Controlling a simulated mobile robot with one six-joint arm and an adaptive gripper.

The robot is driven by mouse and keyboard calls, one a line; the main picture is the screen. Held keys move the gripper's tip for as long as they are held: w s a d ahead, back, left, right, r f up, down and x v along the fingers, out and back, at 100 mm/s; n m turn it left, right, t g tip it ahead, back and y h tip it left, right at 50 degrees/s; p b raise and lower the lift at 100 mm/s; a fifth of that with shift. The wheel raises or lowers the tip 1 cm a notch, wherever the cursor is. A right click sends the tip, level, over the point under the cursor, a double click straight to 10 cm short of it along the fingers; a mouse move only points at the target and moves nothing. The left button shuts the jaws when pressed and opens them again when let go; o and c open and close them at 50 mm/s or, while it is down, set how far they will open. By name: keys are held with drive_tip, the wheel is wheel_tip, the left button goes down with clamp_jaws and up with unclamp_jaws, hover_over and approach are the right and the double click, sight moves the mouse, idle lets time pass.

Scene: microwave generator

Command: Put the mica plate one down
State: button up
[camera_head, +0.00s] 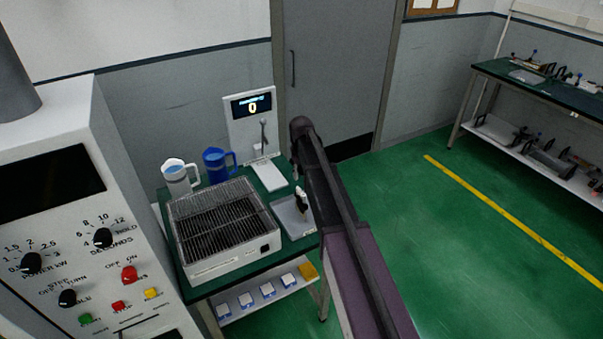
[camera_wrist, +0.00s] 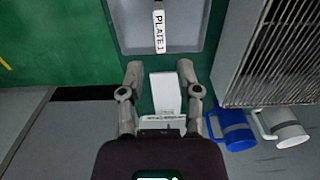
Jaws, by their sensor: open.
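The mica plate one, with a white label reading PLATE 1 (camera_wrist: 160,31), lies in a shallow grey tray (camera_wrist: 196,44) at the top of the wrist view. The tray also shows on the green table in the head view (camera_head: 289,222), beside the heater box. My gripper (camera_wrist: 159,68) is open, with nothing held between its fingers. Its fingers are apart on either side of the white base (camera_wrist: 166,94) of the display stand, on the near side of the tray. In the head view my arm hides the gripper.
A heater box with a wire grille (camera_head: 220,215) stands left of the tray. Behind it are a white mug (camera_head: 178,184) and a blue mug (camera_head: 214,168). The display stand (camera_head: 250,120) reads 0. A control cabinet (camera_head: 75,215) stands at left. The floor at right is clear.

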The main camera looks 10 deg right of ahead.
drive_tip(key=s+m, duration=0.3)
drive_tip(key=s, duration=2.6)
drive_tip(key=shift+m, duration=0.3)
drive_tip(key=shift+s+d, duration=0.1)
wheel_tip(320, 180, down, 4)
drive_tip(key=b, duration=0.4)
drive_tip(key=shift+f, duration=0.15)
